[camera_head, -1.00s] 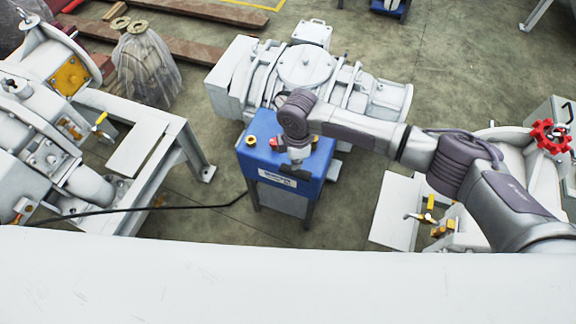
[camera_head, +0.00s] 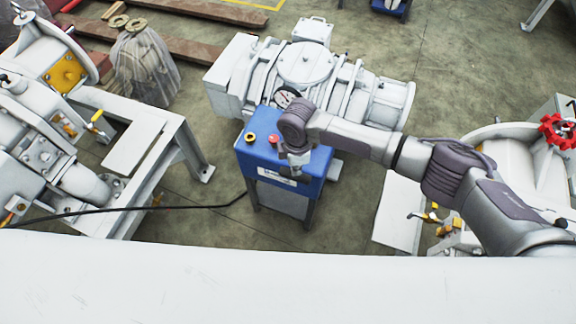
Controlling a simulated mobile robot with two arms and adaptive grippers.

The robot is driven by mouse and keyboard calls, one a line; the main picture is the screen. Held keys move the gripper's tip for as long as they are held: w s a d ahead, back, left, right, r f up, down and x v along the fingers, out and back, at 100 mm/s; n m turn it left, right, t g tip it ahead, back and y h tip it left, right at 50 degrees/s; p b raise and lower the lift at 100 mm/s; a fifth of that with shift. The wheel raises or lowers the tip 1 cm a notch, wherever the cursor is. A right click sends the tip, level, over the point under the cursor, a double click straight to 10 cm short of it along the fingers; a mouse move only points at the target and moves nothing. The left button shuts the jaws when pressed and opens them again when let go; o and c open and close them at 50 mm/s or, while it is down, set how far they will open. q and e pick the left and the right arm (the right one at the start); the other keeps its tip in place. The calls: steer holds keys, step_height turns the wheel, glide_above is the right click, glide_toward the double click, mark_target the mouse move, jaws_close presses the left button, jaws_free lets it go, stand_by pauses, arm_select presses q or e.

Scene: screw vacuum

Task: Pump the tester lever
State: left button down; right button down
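The blue tester (camera_head: 252,160) is a box on a stand in the middle of the view, with a white label on its front. A round pressure gauge (camera_head: 286,97) shows at its back, and a red knob (camera_head: 273,139) and a brass-ringed port (camera_head: 250,138) show on its top. My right arm comes in from the right, and my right gripper (camera_head: 297,168) points down over the tester's front right part. The fingers are small and partly hidden, so their opening cannot be told. The lever cannot be made out; the wrist covers that area. My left gripper is not in view.
A large white pump body (camera_head: 305,65) stands right behind the tester. A white frame with machinery (camera_head: 185,150) is at the left, and a valve with a red handwheel (camera_head: 557,131) at the right. A black hose (camera_head: 130,211) runs left from the tester. A white surface (camera_head: 280,285) fills the foreground.

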mark_target(295, 180)
steer(key=shift+f+b, duration=2.35)
steer(key=shift+f, duration=1.35)
steer(key=shift+r, duration=0.15)
step_height(295, 180, up, 12)
steer(key=p, duration=1.2)
steer(key=shift+r, duration=0.2)
steer(key=shift+f, duration=0.1)
steer(key=shift+f+b, duration=4.55)
steer(key=shift+f, duration=1.65)
steer(key=shift+r, duration=0.25)
